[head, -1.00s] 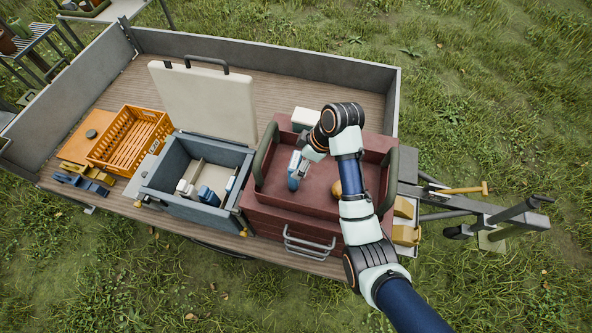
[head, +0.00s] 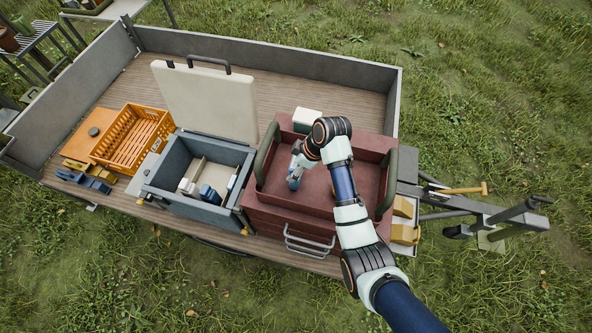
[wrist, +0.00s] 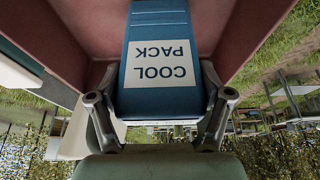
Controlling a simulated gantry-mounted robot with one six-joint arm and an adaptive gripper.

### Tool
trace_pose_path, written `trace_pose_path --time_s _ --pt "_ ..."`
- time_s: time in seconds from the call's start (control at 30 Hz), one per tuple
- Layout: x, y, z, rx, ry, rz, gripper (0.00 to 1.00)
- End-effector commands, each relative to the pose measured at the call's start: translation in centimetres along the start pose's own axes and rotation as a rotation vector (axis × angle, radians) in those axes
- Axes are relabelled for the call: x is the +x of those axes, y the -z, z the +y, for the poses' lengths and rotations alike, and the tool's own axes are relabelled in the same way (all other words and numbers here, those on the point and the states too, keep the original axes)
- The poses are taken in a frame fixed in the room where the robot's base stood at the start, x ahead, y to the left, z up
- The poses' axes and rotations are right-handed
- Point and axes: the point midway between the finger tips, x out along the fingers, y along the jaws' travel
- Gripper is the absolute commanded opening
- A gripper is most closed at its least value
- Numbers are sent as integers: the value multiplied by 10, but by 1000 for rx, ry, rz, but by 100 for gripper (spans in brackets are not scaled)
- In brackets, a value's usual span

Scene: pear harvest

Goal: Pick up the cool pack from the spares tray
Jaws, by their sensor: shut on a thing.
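The cool pack (wrist: 158,65) is a blue slab with a white label reading COOL PACK, upside down in the wrist view. My gripper (wrist: 158,98) is shut on it, one finger at each side edge. In the head view my gripper (head: 296,172) is inside the left part of the spares tray (head: 288,219), a dark red open box with grey-green handles. The blue pack shows small below the fingers there (head: 293,184). I cannot tell whether it touches the tray floor. My arm hides part of the tray's right side.
A grey cooler box (head: 174,203) with its pale lid (head: 205,95) raised stands left of the tray, holding white and blue items. An orange crate (head: 130,140) is farther left. A pale box (head: 307,118) stands behind the tray. The trailer floor behind is clear.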

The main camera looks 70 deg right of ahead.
Motion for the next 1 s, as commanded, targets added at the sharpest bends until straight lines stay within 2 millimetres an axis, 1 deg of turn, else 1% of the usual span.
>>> trace_pose_path --time_s 0.17,0.27,0.37,0.5,0.6,0.7,0.8,1.0 --pt "0 0 0 0 0 0 29" --pt "-8 4 1 -2 -3 2 29" --pt "-26 11 1 -2 -4 3 29" --pt "-58 25 2 -3 -5 4 29" --pt "-77 32 1 -1 -4 2 29" --pt "-88 37 1 0 -2 1 29" --pt "-92 38 0 1 0 0 29" --pt "-92 38 0 1 1 0 29"
